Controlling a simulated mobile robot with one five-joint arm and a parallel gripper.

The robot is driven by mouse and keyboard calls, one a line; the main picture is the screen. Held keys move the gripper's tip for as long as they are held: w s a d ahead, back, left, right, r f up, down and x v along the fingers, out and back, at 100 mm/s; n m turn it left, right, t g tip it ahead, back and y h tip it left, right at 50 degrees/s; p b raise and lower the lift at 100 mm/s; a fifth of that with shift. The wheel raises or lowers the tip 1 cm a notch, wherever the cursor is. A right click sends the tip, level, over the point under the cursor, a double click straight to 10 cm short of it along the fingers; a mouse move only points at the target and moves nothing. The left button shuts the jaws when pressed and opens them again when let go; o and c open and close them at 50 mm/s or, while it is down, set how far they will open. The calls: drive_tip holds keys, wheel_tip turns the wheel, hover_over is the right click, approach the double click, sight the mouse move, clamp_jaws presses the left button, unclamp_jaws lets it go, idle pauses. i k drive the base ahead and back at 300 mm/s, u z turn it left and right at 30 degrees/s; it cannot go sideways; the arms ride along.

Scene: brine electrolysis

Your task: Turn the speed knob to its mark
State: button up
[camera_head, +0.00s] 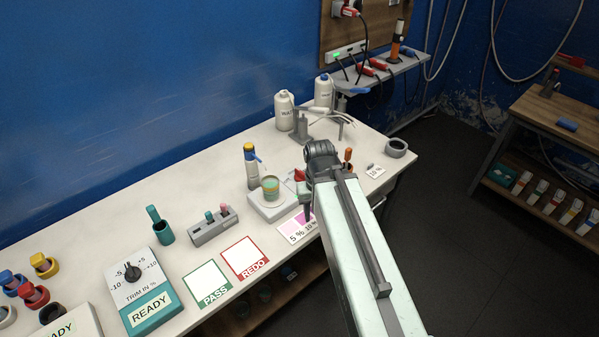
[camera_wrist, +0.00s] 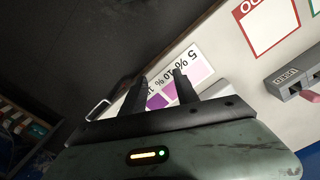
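A knob that I can identify as the speed knob does not show clearly. A white device (camera_head: 261,207), possibly a stirrer, stands mid-bench with a greenish beaker (camera_head: 270,188) on it. Its right side is partly behind my gripper, so a knob there may be hidden. A black knob (camera_head: 132,272) sits on the teal and white panel marked "TRIM IN %" at the front left. My gripper (camera_wrist: 160,74) is open in the wrist view, its two dark fingers apart with nothing seen between them. They lie over the purple colour card (camera_wrist: 170,88).
PASS (camera_head: 208,284) and REDO (camera_head: 245,258) cards lie along the front edge. A grey rack (camera_head: 213,228) and teal holder (camera_head: 162,233) stand behind them. White bottles (camera_head: 285,110) stand at the back. A grey ring (camera_head: 396,147) lies at the right end.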

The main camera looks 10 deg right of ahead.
sight(298, 175)
drive_tip(key=k, duration=1.35)
drive_tip(key=u, duration=0.4)
drive_tip(key=i, duration=1.65)
drive_tip(key=z, duration=0.6)
